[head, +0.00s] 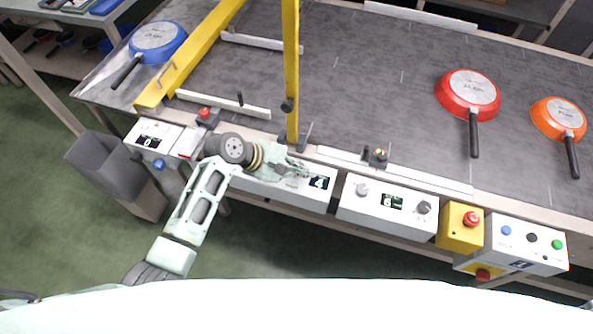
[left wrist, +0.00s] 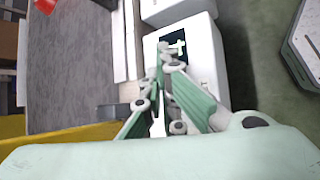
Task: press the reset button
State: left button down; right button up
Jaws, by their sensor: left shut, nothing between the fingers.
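No label reading reset is legible. A white control box (head: 520,255) at the right front edge of the conveyor carries a blue button (head: 506,230), a black button (head: 532,237) and a green button (head: 557,244). My left gripper (head: 306,173) is shut and empty, over the white box with a display reading 4 (head: 319,182), far to the left of those buttons. In the left wrist view its closed fingertips (left wrist: 165,52) overlap the edge of the dark display (left wrist: 181,46); whether they touch the box I cannot tell. My right gripper is not in view.
A yellow box with a red emergency button (head: 471,219) stands just left of the button box. A display box with knobs (head: 388,207) lies between. A yellow frame (head: 291,70) rises behind my gripper. Blue (head: 157,36), red (head: 467,92) and orange (head: 558,118) pans lie on the belt.

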aim_at(300, 179)
pick_arm(q)
jog(key=shift+f, duration=0.5)
jog(key=shift+r, duration=0.1)
dwell(0.5)
jog(key=shift+r+p, duration=0.85)
jog(key=shift+p, duration=0.25)
notch_tip(300, 179, up, 5)
jog(key=p, duration=0.5)
jog(key=shift+p, duration=0.4)
